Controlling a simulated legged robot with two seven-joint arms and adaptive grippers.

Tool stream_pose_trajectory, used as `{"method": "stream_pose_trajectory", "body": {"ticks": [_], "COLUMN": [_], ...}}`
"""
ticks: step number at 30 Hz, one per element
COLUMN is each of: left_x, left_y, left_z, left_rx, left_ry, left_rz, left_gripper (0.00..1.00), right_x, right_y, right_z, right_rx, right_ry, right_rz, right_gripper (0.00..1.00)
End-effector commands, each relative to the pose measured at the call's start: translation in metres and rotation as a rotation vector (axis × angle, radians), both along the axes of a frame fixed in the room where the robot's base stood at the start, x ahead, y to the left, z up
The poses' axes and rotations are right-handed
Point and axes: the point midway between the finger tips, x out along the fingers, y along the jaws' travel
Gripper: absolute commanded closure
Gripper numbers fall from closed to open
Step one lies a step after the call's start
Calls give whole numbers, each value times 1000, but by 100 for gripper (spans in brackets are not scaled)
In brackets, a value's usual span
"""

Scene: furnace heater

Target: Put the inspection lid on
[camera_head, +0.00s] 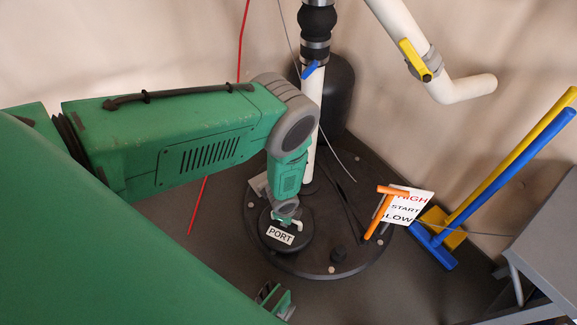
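The inspection lid is a dark round disc (296,243) with a white PORT label, low in the middle of the head view. It lies at the left front part of a dark round tank top, and no open port shows around it. A small pale handle (297,224) stands on it. My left gripper (287,214) points down at this handle, touching or very close to it. Its fingers are too small to tell whether they are closed on it. My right gripper (276,299) shows partly at the bottom edge, mostly hidden behind a large green part of mine.
A white vertical pipe (312,95) and a black cylinder (336,85) stand behind the lid. An orange T-handled tool (380,212) and a HIGH/START/LOW sign (407,207) are to the right. Blue (500,190) and yellow (521,150) bars lean farther right, near a grey table (550,240).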

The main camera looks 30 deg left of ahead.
Motion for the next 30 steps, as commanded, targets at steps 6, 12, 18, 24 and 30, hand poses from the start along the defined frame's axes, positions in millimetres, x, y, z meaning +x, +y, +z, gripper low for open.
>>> {"method": "stream_pose_trajectory", "body": {"ticks": [6, 12, 18, 24, 30], "left_x": [0, 0, 1, 0, 0], "left_y": [-1, -1, -1, -1, -1], "left_z": [0, -3, -8, -13, -18], "left_rx": [0, -1, -1, -1, -1], "left_ry": [-1, 0, -1, 0, 0], "left_rz": [-1, -1, -1, -1, -1], "left_gripper": [100, 100, 100, 100, 100], "right_x": [0, 0, 0, 0, 0], "right_y": [0, 0, 0, 0, 0], "right_z": [0, 0, 0, 0, 0], "right_rx": [0, 0, 0, 0, 0], "right_ry": [0, 0, 0, 0, 0], "right_rz": [0, 0, 0, 0, 0], "right_gripper": [60, 60, 60, 60, 60]}}
